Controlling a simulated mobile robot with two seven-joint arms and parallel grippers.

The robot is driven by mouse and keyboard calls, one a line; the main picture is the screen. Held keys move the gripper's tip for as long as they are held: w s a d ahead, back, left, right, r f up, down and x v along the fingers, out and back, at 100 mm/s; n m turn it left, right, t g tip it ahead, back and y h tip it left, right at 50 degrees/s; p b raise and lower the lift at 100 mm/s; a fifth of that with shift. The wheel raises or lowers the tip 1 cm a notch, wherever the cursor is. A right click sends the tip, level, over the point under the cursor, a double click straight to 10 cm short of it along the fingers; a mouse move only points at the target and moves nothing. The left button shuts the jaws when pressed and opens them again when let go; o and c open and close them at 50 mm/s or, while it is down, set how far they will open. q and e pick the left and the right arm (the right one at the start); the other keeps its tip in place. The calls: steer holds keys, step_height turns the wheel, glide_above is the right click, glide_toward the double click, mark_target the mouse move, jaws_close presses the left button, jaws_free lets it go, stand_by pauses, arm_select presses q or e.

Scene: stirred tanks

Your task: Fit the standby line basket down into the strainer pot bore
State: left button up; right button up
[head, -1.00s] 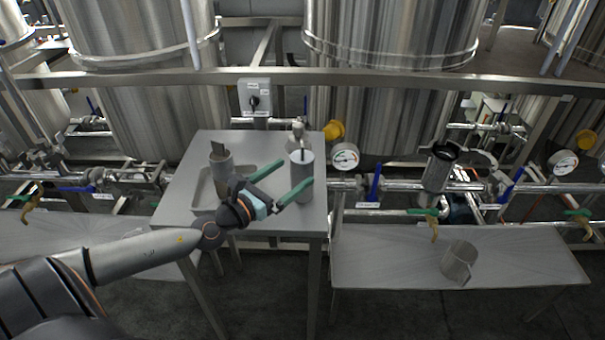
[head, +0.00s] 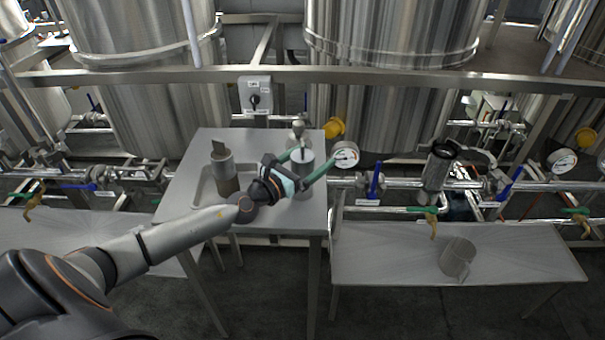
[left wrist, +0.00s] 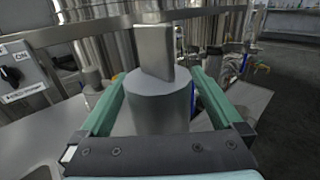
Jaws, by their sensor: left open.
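A grey cylindrical basket (head: 304,160) with a flat upright tab on top stands on the small steel table. In the left wrist view this basket (left wrist: 160,100) is upright between the fingers, its tab (left wrist: 154,52) rising above it. My left gripper (head: 317,156) is open, with a green finger on each side of the basket; I cannot tell if either touches. The strainer pot (head: 438,172) is on the pipework to the right, with a dark open bore (head: 443,151) at its top. My right gripper is not in view.
A second tabbed cylinder (head: 223,168) stands in a shallow tray (head: 205,192) at the table's left. A grey cup-like cylinder (head: 457,257) sits on the right bench (head: 380,255). A gauge (head: 345,154) and a blue valve handle (head: 375,184) lie between table and pot.

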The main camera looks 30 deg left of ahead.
arm_select(q)
jaws_close()
stand_by(0.8)
